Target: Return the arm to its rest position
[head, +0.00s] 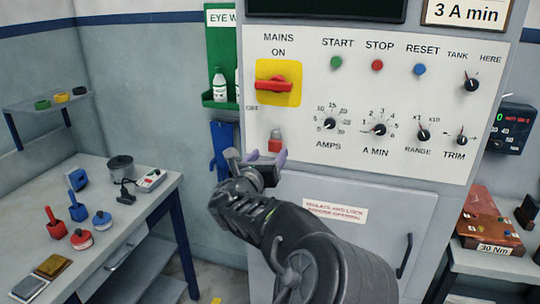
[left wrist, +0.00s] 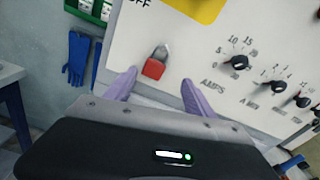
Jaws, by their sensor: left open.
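My left gripper (head: 266,158) is raised in front of the white control panel (head: 300,150). Its purple fingers are apart with nothing between them in the left wrist view (left wrist: 158,92). A red padlock (head: 275,142) hangs on the panel just beyond the fingertips, below the mains switch. It also shows in the left wrist view (left wrist: 154,67), its shackle on the panel, apart from the fingers. The red mains switch (head: 275,84) on its yellow plate lies horizontal. My right gripper is not in view.
A table (head: 140,215) with blue and red tools and a pot stands at the left. A green eye-wash holder (head: 222,102) and blue gloves (head: 222,147) hang left of the panel. A right-hand bench (head: 490,262) carries a brown box (head: 488,222). A cabinet door handle (head: 404,256) sticks out below.

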